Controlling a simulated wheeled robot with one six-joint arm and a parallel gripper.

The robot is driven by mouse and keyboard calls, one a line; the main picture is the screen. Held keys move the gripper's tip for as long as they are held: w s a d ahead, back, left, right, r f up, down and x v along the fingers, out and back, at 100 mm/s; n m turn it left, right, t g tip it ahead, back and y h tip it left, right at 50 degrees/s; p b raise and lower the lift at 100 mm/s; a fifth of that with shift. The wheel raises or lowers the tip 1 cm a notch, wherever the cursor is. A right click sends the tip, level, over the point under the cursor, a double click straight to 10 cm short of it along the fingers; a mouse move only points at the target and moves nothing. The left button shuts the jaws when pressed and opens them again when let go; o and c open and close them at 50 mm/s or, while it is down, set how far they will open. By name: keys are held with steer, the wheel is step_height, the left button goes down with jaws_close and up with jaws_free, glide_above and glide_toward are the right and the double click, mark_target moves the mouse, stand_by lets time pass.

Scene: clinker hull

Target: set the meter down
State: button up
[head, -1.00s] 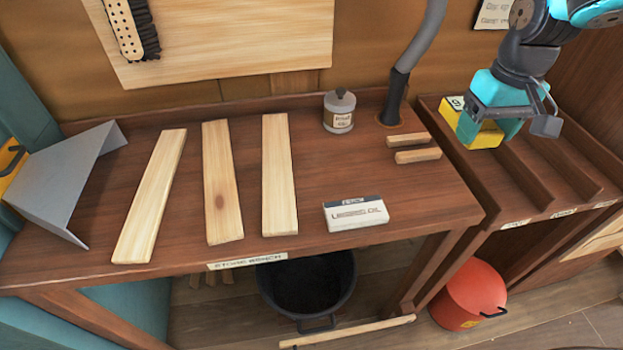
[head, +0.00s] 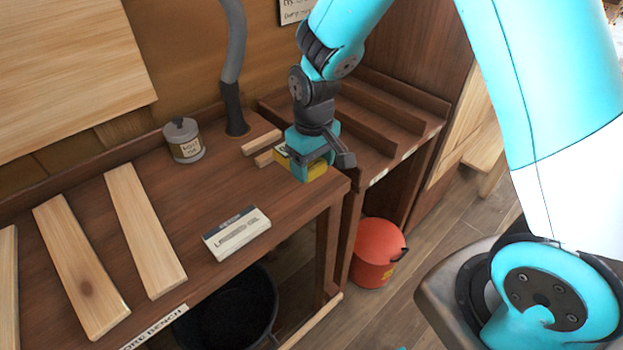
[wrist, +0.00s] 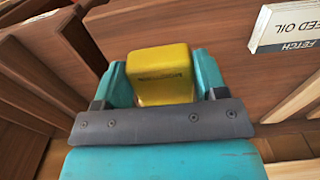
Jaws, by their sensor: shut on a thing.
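The yellow meter (head: 317,171) is between the teal fingers of my gripper (head: 307,160), over the right end of the wooden bench (head: 205,195). My gripper points down and hides much of the meter. In the wrist view the meter (wrist: 160,76) shows as a yellow block with a dark marking, a finger on each side. I cannot tell whether its underside touches the bench top.
Two short wooden sticks (head: 261,142) lie just left of my gripper. A white oil box (head: 237,233), a grey tin (head: 184,141) and pale planks (head: 146,230) are on the bench. A slotted rack (head: 372,125) stands to the right, a red bucket (head: 376,252) below.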

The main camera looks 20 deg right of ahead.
mark_target(313, 192)
steer(key=shift+f, duration=2.6)
steer(key=o, duration=1)
steer(key=shift+f, duration=0.1)
step_height(313, 192, up, 12)
steer(key=shift+f+b, duration=0.2)
steer(key=shift+b, duration=0.2)
steer(key=s+a+r+n+y, duration=0.1)
steer(key=s+a+r, duration=0.1)
steer(key=s, duration=0.5)
steer(key=s+a+r+n+y, duration=0.1)
steer(key=s+a+r, duration=0.1)
steer(key=s+r, duration=0.3)
steer(key=s+a+r+n+y, duration=0.1)
steer(key=s+r, duration=0.3)
steer(key=s, duration=0.5)
steer(key=shift+a+r+y, duration=0.25)
steer(key=shift+a+y, duration=0.25)
steer(key=shift+a, duration=0.25)
steer(key=shift+s, duration=0.1)
